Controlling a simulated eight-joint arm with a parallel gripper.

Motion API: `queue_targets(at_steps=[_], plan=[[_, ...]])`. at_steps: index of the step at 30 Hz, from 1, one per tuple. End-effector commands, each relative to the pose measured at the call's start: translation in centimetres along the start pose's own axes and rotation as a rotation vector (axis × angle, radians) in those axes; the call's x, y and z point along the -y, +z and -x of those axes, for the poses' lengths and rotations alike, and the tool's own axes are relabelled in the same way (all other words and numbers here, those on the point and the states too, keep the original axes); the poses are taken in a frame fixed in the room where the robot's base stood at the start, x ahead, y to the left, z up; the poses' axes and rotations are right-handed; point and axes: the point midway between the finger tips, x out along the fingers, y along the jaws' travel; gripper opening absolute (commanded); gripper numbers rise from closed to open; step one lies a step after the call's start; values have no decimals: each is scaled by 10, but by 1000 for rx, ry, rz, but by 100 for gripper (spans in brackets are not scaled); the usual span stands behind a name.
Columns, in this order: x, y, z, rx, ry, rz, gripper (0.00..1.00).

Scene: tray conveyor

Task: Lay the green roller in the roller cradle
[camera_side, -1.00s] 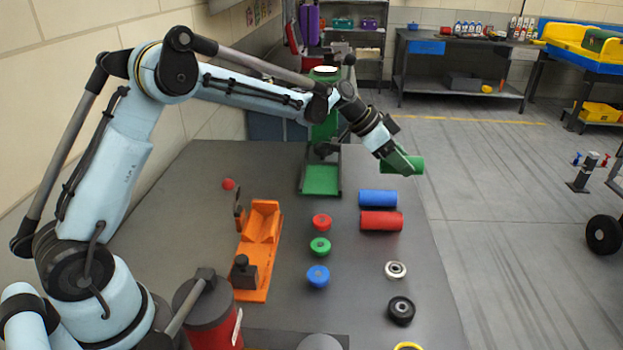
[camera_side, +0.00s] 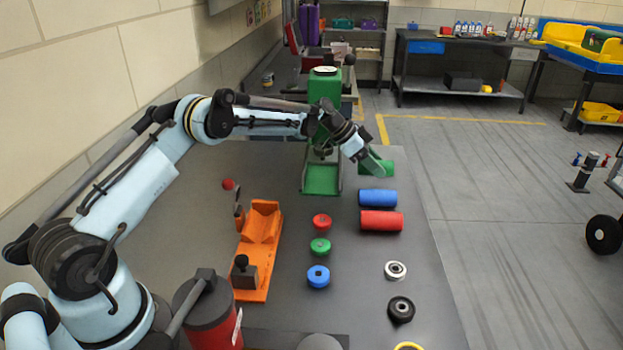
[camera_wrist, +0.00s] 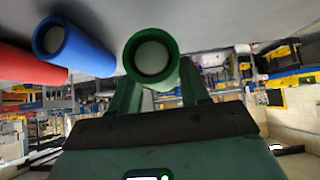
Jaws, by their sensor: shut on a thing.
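The green roller (camera_side: 386,167) is held between the fingers of my gripper (camera_side: 374,164), behind the blue roller at the back right of the table. In the wrist view the green roller (camera_wrist: 168,82) shows its hollow end, with a finger on each side. I cannot tell whether it touches the table. The orange roller cradle (camera_side: 262,222) stands left of the middle of the table, well to the left and nearer the camera than my gripper. Its V-shaped trough looks empty.
A blue roller (camera_side: 378,198) and a red roller (camera_side: 382,221) lie just in front of my gripper. A green press (camera_side: 321,180) stands to its left.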

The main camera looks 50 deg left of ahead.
Motion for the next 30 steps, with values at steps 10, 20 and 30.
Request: queue_targets(at_steps=[10, 20, 30], plan=[[-1, 21, -21, -1, 0, 0, 7], [-1, 24, -24, 0, 0, 0, 50], [-1, 24, -23, 1, 0, 0, 71]])
